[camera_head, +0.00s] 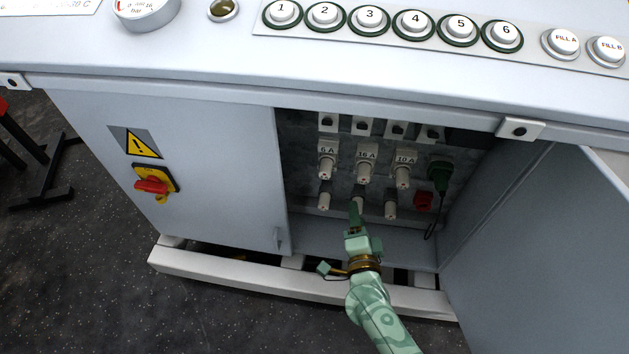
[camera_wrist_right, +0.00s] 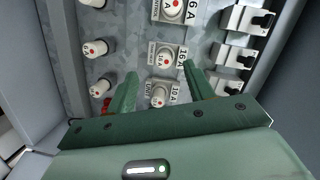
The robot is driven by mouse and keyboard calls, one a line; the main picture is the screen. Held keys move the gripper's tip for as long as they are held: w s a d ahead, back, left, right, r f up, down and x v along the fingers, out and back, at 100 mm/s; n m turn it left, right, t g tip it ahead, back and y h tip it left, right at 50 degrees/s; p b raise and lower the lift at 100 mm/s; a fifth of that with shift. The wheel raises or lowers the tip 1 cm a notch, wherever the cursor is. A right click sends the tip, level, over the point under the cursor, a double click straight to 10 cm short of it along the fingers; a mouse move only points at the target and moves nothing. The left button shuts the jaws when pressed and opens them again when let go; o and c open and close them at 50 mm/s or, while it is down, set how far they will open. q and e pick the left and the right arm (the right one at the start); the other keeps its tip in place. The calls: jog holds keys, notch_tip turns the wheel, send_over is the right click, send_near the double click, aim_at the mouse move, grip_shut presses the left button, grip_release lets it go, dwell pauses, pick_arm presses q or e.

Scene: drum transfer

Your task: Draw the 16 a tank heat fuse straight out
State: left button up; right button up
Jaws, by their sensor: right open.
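The 16 A fuse (camera_head: 365,168) is a white carrier in the middle of a row of three inside the open cabinet. It also shows in the right wrist view (camera_wrist_right: 165,59), seated in the panel with a red dot on its face. The 6 A fuse (camera_head: 327,160) is to its left and the 10 A fuse (camera_head: 403,172) to its right. My green right gripper (camera_head: 356,208) is open and empty, low in front of the 16 A fuse. In the right wrist view its fingers (camera_wrist_right: 158,76) are spread, with the 16 A and 10 A fuses showing beyond and between them. My left gripper is not in view.
Several smaller white knobs (camera_head: 391,205) line the panel below the fuses. A green plug (camera_head: 440,175) with a black cable and a red socket (camera_head: 423,201) are at the right. The open door (camera_head: 545,240) stands at the right; a ledge with buttons (camera_head: 415,26) overhangs the opening.

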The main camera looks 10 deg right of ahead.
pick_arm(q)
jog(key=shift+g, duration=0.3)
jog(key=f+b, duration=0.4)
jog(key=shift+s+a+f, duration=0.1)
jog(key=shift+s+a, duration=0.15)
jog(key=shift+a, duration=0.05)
pick_arm(e)
jog(key=w+m+h, duration=0.1)
jog(key=m, duration=0.1)
jog(key=w+d+m+h, duration=0.1)
jog(key=m, duration=0.1)
jog(key=w+m+h, duration=0.1)
jog(key=w, duration=0.1)
jog(key=shift+d+m+t, duration=0.3)
jog(key=shift+d+m, duration=0.1)
jog(key=shift+w+f, duration=0.1)
